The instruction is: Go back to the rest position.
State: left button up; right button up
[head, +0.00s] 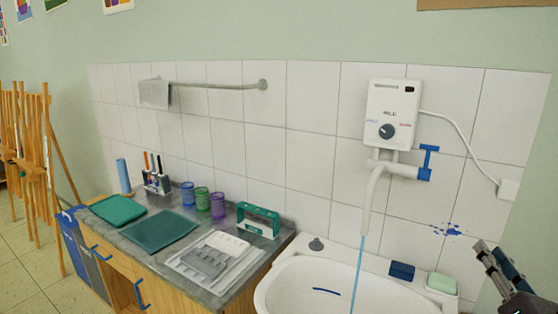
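My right gripper (490,262) shows at the lower right edge, in front of the tiled wall and to the right of the sink. Its two dark fingers point up and to the left and lie close together in this view. I cannot tell whether they are parted, and I see no object between them. My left gripper is not in view.
The white sink (285,285) holds a blue mark, and a thin blue stream (358,270) falls into it from the water heater's spout (369,205). A blue block (402,270) and green soap (441,283) lie on its rim. The cluttered grey counter (225,295) stands left.

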jog(key=s+a+f+m+g, duration=0.35)
jog(key=f+m, duration=0.25)
jog(key=f, duration=0.2)
jog(key=s+a+f+m+g+h, duration=0.1)
jog(key=s+a+f+m+g, duration=0.15)
jog(key=s+f+m, duration=0.5)
jog(key=s+a+f+m+g, duration=0.25)
jog(key=f+m, duration=0.25)
jog(key=f, duration=0.5)
jog(key=s+a+f+m+g+y, duration=0.2)
jog(key=s+a+f+m+g, duration=0.25)
jog(key=s+a, duration=0.3)
jog(key=s+a+f+m+g+y, duration=0.25)
jog(key=s+a+m, duration=0.25)
jog(key=s+a, duration=0.25)
notch_tip(320, 180, down, 25)
jog(key=g, duration=0.1)
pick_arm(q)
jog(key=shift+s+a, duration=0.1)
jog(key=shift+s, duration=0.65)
pick_arm(e)
jog(key=s+d+f+g, duration=0.1)
jog(key=s+d+f, duration=0.2)
jog(key=s+f, duration=1.5)
jog(key=shift+s+f+h, duration=0.2)
jog(key=shift+s+h, duration=0.15)
jog(key=shift+h, duration=0.1)
